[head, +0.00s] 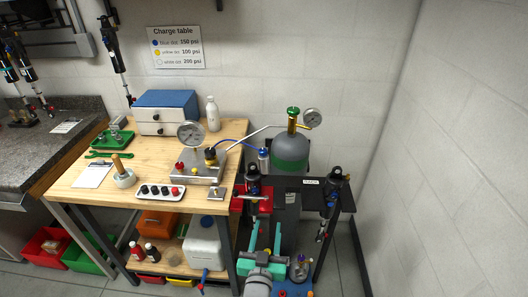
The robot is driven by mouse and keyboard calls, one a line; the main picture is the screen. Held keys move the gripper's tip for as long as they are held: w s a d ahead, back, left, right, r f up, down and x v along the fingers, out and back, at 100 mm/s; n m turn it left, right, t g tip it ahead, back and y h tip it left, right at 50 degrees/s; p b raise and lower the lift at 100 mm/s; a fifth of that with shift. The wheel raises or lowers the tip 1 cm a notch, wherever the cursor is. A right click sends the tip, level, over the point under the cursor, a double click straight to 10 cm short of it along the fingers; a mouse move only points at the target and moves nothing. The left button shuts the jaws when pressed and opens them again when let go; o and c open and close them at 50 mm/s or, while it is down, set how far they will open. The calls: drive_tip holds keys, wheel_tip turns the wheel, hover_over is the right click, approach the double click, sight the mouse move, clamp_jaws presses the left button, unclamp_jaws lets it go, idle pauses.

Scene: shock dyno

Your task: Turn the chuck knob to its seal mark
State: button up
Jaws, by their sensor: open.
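My gripper (265,230), with teal fingers, is open at the lower middle of the head view. A dark gap shows between its fingers. A small silver and blue fitting (263,158) stands at the end of a blue hose (237,143), left of the green gas bottle. It may be the chuck, but I cannot tell for sure. A seal mark is too small to make out. A black-topped shock (253,181) stands upright at a red vise (240,199), beyond my gripper and apart from it. Another shock (335,182) hangs at the rack's right.
Bare floor shows right of the rack.

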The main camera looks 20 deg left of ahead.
drive_tip(key=n, duration=0.2)
approach(262, 153)
drive_tip(key=shift+t, duration=0.4)
drive_tip(key=w, duration=0.2)
drive_tip(key=w+f, duration=0.1)
drive_tip(key=w, duration=0.1)
drive_tip(key=shift+w+a+f, duration=0.1)
drive_tip(key=shift+w+a, duration=0.05)
drive_tip(key=shift+a, duration=0.2)
drive_tip(key=shift+w+a, duration=0.1)
drive_tip(key=shift+w, duration=0.15)
drive_tip(key=x, duration=1)
drive_tip(key=shift+w+a, duration=0.1)
drive_tip(key=shift+a, duration=0.05)
drive_tip(key=c, duration=1.1)
drive_tip(key=shift+o, duration=0.2)
